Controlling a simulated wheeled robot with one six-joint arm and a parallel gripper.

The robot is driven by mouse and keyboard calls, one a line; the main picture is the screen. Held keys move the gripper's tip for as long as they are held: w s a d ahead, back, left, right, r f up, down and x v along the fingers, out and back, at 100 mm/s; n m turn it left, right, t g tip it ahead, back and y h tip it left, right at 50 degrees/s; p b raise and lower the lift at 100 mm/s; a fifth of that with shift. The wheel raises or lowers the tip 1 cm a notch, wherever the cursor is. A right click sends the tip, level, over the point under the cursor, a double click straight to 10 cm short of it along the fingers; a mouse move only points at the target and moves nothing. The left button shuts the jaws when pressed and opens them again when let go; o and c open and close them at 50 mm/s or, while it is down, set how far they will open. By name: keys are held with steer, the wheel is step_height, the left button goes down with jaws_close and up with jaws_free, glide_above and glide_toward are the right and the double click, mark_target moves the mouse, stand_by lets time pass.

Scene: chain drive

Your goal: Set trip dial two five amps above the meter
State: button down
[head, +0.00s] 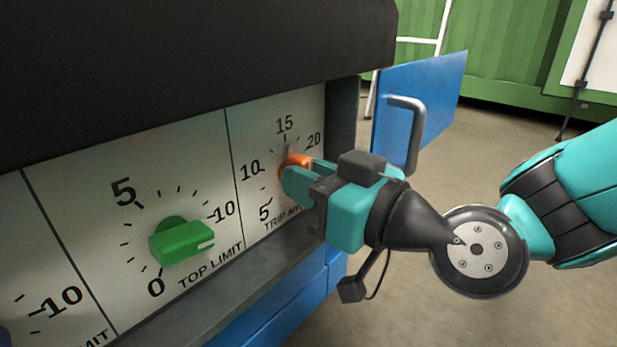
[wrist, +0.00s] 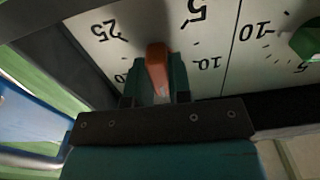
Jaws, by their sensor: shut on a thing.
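The orange trip dial (head: 294,163) is on the right panel, within a printed scale labelled 5, 10, 15 and 20, above the partly covered words TRIP AM. My gripper (head: 303,174) is shut on this dial and hides much of it. In the wrist view, the orange knob (wrist: 156,62) stands between the two teal fingers of my gripper (wrist: 155,78). A 25 shows at the upper left there. I cannot tell which mark the dial points to. No meter can be made out in either view.
A green TOP LIMIT knob (head: 181,242) sits on the panel to the left. A dark overhang (head: 190,70) juts out above the panels. A blue door with a grey handle (head: 412,130) stands open at right, close behind my gripper. Bare floor lies to the right.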

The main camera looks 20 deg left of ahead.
steer(key=shift+f+n, duration=0.1)
steer(key=shift+n, duration=0.3)
steer(key=c, duration=1)
jaws_free()
steer(key=shift+c, duration=0.2)
